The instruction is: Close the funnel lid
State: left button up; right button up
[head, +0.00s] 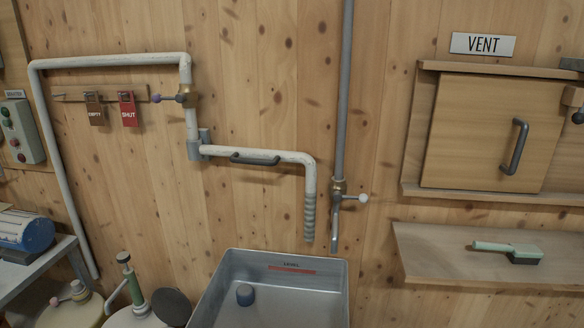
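No thing in view is clearly labelled as a funnel. A dark round disc (171,307), which may be a lid, stands tilted at the bottom of the head view. It is beside a pale round container (132,318) with a green pump-like fitting (133,287) on top. The picture's lower edge cuts off the container, so I cannot tell how the disc is attached or whether an opening lies under it. Neither of my grippers shows in the head view.
A grey metal basin (215,277) with a small dark knob-like piece inside stands at bottom centre. A white pipe (290,154) with a handle ends above it. A shelf (420,262) with a brush and a closed vent door (475,130) are at right.

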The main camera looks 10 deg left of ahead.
aim_at(170, 305)
jog(key=u, duration=1.35)
